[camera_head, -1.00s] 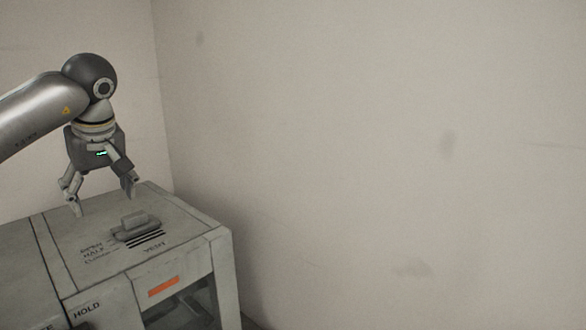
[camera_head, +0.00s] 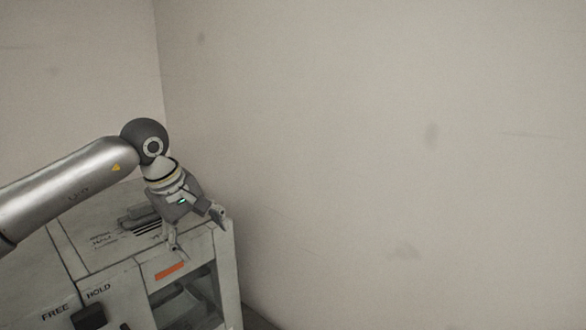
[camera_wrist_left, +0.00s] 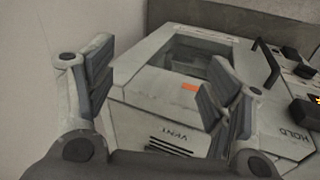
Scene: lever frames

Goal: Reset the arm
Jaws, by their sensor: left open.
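My left gripper (camera_head: 199,236) is open and empty. In the head view it hangs over the front right part of a grey cabinet (camera_head: 80,232). In the left wrist view its two fingers (camera_wrist_left: 160,95) stand wide apart, with the cabinet (camera_wrist_left: 130,95) behind them. The vent slider (camera_head: 138,217) on the cabinet top is partly hidden by the gripper. A dark block (camera_head: 88,317) sits on the front between the words FREE and HOLD. My right gripper is not in view.
A dark window (camera_head: 185,300) is set in the cabinet front under an orange label (camera_head: 169,270). In the wrist view a black bar handle (camera_wrist_left: 268,62) stands out from the cabinet. A bare wall (camera_head: 400,150) fills the right side.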

